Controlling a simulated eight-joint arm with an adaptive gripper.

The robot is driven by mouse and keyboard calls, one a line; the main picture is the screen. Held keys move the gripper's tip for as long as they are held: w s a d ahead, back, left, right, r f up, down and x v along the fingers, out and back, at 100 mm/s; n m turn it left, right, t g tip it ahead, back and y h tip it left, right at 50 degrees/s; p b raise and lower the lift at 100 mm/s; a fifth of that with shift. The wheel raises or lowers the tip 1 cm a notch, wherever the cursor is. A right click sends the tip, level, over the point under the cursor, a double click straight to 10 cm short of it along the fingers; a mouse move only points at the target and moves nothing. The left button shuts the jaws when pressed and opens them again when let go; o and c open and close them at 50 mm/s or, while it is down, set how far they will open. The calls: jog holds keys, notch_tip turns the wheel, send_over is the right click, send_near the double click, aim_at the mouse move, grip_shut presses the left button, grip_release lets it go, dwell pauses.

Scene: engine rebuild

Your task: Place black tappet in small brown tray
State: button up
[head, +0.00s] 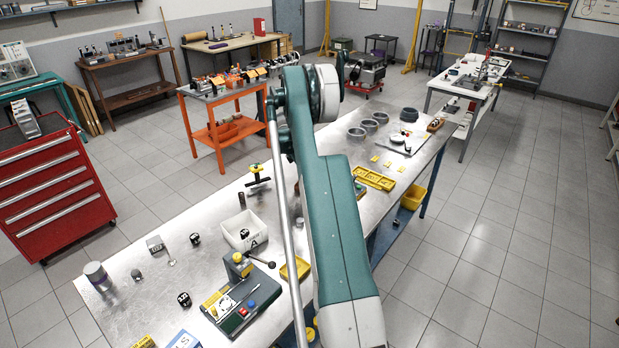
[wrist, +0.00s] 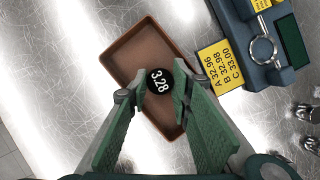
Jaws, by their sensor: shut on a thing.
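In the wrist view, my gripper (wrist: 160,88) has its two green fingers shut on a round black tappet (wrist: 159,79) marked 3.28 in white. The tappet shows inside the outline of the small brown tray (wrist: 136,35), a rectangular tray with a raised rim lying on the metal bench. I cannot tell from above how high the tappet is over the tray floor. The fingers cover part of the tray's lower sides. In the head view my own arm hides the gripper, and I cannot make out the held tappet or tray there.
A blue-grey device (wrist: 283,75) with a metal ring and a yellow number label (wrist: 222,63) stands right of the tray. Shiny metal parts (wrist: 309,112) lie farther right. In the head view, a white bin (head: 243,230) and a black cylinder (head: 184,299) stand on the bench.

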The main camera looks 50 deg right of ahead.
jog(key=shift+f, duration=0.2)
jog(key=o, duration=0.6)
jog(key=shift+r, duration=0.25)
jog(key=v, duration=1.2)
jog(key=shift+a, duration=0.1)
